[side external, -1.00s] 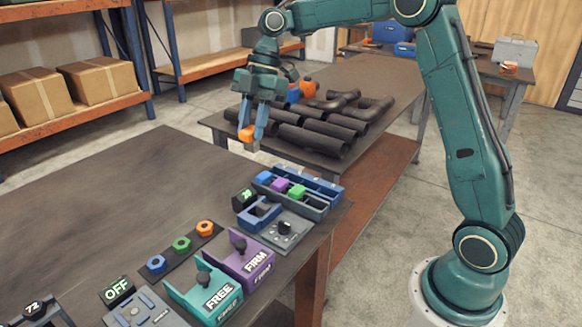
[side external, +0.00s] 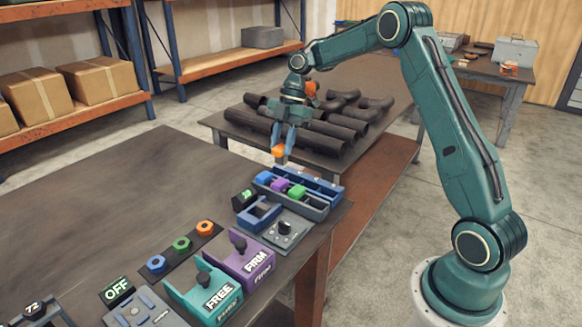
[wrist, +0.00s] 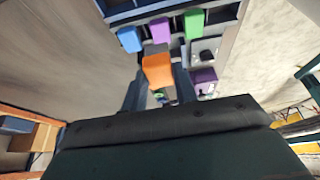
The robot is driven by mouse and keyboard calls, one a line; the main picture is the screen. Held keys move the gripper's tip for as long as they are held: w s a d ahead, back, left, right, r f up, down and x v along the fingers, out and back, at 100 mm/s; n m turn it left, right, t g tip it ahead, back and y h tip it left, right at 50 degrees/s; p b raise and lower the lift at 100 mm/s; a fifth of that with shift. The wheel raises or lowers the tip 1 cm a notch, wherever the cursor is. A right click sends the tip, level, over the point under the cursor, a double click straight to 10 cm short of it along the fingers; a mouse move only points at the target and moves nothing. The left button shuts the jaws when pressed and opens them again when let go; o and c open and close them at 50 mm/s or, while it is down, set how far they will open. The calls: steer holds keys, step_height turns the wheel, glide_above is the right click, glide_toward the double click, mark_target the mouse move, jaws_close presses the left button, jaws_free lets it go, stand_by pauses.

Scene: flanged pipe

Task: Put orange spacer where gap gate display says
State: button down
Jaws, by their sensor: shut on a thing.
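The orange spacer (side external: 278,151) is held between the fingertips of my gripper (side external: 283,143), in the air above the back of the front table. It also shows in the wrist view (wrist: 157,70), between the two fingers. The gap gate display (side external: 243,196) is a small dark box with green characters, too small to read surely. Beside it stands a blue U-shaped gate (side external: 260,213). Blue (side external: 265,177), purple (side external: 280,185) and green (side external: 297,191) blocks sit in a blue-grey tray (side external: 317,210) below and right of my gripper.
A grey panel with a knob (side external: 284,230) lies by the gate. A purple FIRM holder (side external: 250,262), a teal FREE holder (side external: 207,298) and an OFF display (side external: 118,291) stand nearer. Dark pipes (side external: 310,138) lie on the rear table. The front table's left is clear.

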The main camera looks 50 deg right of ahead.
steer(key=d+f, duration=0.2)
steer(key=d, duration=0.1)
steer(key=d+f, duration=0.1)
steer(key=shift+s+d+f, duration=0.2)
steer(key=shift+s+f, duration=0.15)
steer(key=shift+f, duration=0.05)
steer(key=shift+f, duration=0.2)
stand_by(0.7)
steer(key=shift+f, duration=1)
steer(key=shift+f, duration=0.2)
steer(key=shift+f, duration=0.85)
steer(key=shift+f, duration=0.55)
stand_by(0.8)
steer(key=c, duration=0.6)
jaws_free()
